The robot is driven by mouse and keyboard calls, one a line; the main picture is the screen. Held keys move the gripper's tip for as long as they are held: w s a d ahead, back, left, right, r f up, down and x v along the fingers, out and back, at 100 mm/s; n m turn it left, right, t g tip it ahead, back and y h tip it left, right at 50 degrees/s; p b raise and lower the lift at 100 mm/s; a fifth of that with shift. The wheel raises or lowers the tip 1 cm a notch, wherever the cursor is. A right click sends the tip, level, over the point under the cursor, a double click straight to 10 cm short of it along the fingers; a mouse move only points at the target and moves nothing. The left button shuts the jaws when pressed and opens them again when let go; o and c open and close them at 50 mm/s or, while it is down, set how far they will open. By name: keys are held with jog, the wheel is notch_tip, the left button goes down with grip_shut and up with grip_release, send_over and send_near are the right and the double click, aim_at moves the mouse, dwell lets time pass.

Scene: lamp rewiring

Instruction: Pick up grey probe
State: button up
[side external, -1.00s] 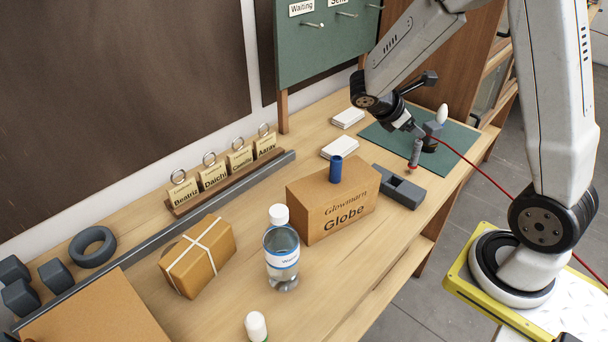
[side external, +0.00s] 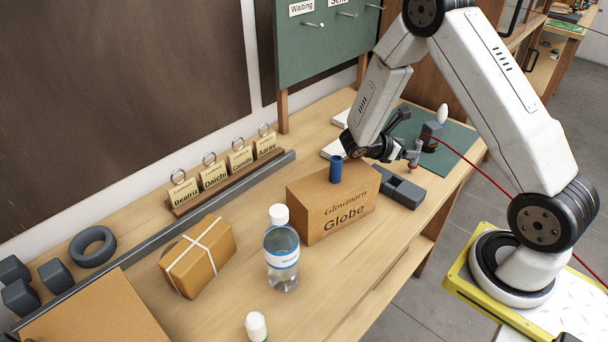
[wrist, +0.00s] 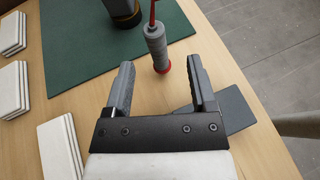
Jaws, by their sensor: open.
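The grey probe (wrist: 156,48) stands upright on the wooden table by the front edge of the green mat, with a red ring at its foot and a thin red tip on top. In the side external view the probe (side external: 415,156) is partly hidden by my gripper. My gripper (wrist: 160,68) is open and empty, held low and roughly level. In the wrist view its two fingers point at the probe, which shows between and just beyond the fingertips. In the side view my gripper (side external: 405,153) is close beside the probe; contact cannot be told.
A grey open block (side external: 400,188) lies near the probe. A cardboard Globe box (side external: 335,208) with a blue cylinder (side external: 336,169) on top stands nearby. A dark fixture (side external: 431,134) with a red cable stands on the green mat (side external: 459,139). White card stacks (wrist: 60,148) lie left.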

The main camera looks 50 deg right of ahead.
jog(key=shift+x, duration=3.95)
jog(key=shift+w, duration=0.2)
grip_shut()
